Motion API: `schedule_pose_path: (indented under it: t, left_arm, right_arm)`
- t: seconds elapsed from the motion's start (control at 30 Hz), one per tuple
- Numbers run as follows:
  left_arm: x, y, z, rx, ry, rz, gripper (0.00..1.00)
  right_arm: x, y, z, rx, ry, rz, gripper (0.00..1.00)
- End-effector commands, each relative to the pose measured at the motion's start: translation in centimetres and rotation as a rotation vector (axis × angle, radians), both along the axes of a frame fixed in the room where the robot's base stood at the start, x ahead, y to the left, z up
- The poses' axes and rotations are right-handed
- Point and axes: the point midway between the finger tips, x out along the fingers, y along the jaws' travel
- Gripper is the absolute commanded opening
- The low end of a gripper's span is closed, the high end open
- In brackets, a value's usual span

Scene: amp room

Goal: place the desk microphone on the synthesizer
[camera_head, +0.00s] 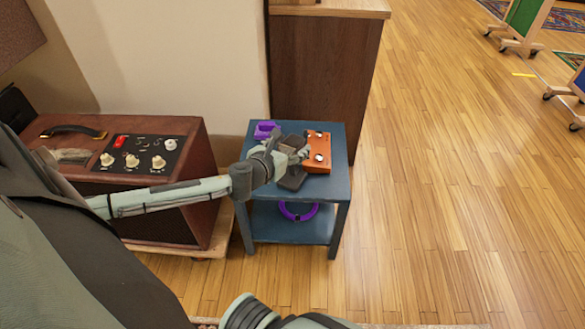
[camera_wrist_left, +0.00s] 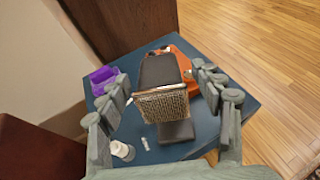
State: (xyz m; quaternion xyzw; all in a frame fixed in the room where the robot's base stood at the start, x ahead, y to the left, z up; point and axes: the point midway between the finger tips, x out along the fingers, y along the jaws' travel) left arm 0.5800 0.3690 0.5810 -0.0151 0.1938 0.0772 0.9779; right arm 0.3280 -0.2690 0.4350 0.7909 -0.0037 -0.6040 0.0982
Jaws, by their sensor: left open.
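The desk microphone (camera_wrist_left: 163,104) has a dark body and a gold mesh front. It stands on a dark base on the blue side table, between the parted fingers of my left gripper (camera_wrist_left: 163,88). The left gripper is open, with a finger on either side of the microphone; contact is not clear. In the head view my left gripper (camera_head: 290,152) covers much of the microphone (camera_head: 292,179). An orange box with knobs (camera_head: 319,152) lies just right of it; it also shows behind the microphone in the wrist view (camera_wrist_left: 186,55). I cannot tell whether it is the synthesizer.
The blue side table (camera_head: 330,183) also carries a purple item (camera_head: 265,130). A purple ring (camera_head: 298,212) is on its lower shelf. A small white cylinder (camera_wrist_left: 122,151) is near my left fingers. A brown amplifier (camera_head: 195,155) stands left; open wooden floor lies right.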

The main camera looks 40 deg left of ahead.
Motion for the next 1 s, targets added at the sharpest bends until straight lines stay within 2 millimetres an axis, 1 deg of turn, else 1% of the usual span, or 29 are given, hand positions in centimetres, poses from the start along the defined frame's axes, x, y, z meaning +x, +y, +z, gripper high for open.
schedule_pose_path:
  t: [0.03,0.13,0.37,0.47,0.9,1.0]
  left_arm:
    - [0.69,0.13,-0.35,-0.001,0.0,0.001,0.66]
    - [1.39,0.21,-0.69,-0.001,0.001,0.0,0.66]
    - [1.54,0.24,-0.76,-0.001,0.002,-0.001,0.66]
    - [1.53,0.24,-0.76,0.0,0.002,0.0,0.56]
    - [1.5,0.24,-0.75,0.0,0.002,0.0,0.01]
    - [1.5,0.23,-0.76,0.0,0.002,-0.001,0.0]
  right_arm:
    - [0.01,-0.02,0.14,-0.001,-0.001,0.0,0.0]
    - [0.0,-0.03,0.39,-0.003,-0.002,0.0,0.0]
    - [-0.06,-0.05,0.44,-0.003,0.0,-0.001,0.0]
    - [-0.06,-0.06,0.43,-0.003,0.0,-0.001,0.0]
    - [-0.04,-0.05,0.42,-0.003,-0.001,-0.001,0.0]
    - [-0.04,-0.04,0.42,-0.003,-0.001,-0.001,0.0]
